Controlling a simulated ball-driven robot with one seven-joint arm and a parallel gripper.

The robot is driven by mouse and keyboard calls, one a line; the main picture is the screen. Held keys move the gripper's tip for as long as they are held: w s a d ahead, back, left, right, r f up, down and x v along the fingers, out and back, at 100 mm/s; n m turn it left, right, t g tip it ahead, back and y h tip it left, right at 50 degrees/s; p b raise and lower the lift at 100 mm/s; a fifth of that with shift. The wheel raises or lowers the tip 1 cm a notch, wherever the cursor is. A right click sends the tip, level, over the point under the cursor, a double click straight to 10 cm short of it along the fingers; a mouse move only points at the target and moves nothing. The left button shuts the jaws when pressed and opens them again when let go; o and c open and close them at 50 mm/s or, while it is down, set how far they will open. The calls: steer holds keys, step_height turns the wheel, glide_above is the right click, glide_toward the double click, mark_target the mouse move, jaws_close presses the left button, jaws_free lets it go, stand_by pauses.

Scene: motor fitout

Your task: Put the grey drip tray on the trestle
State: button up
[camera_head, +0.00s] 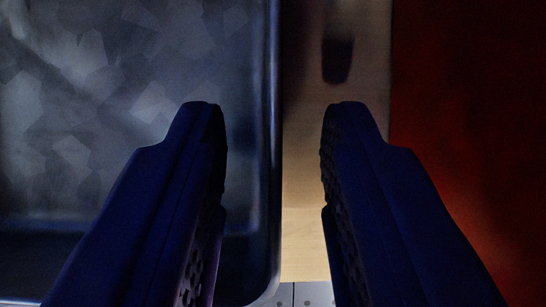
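The grey drip tray (75,85) fills the left of the view, with a mottled metallic floor and a raised rim along its right side. My gripper (272,105) is open, its two dark fingers spread apart. The tray's right rim (273,130) runs in the gap between the fingers, closer to the left finger. The left finger is over the tray's inside and the right finger is over the wooden surface. Nothing is clearly gripped. The tray's left and far sides are out of view. I cannot make out the trestle for certain.
A light wooden surface (305,180) lies right of the tray, with a dark shadow-like patch (337,60) on it. A red surface (460,120) lies further right. A pale grey surface with small holes (305,294) shows at the bottom. The light is dim.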

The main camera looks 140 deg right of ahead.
steer(key=shift+r, duration=0.1)
steer(key=p+v, duration=0.4)
steer(key=v, duration=0.8)
steer(key=shift+p, duration=0.35)
steer(key=shift+s, duration=0.1)
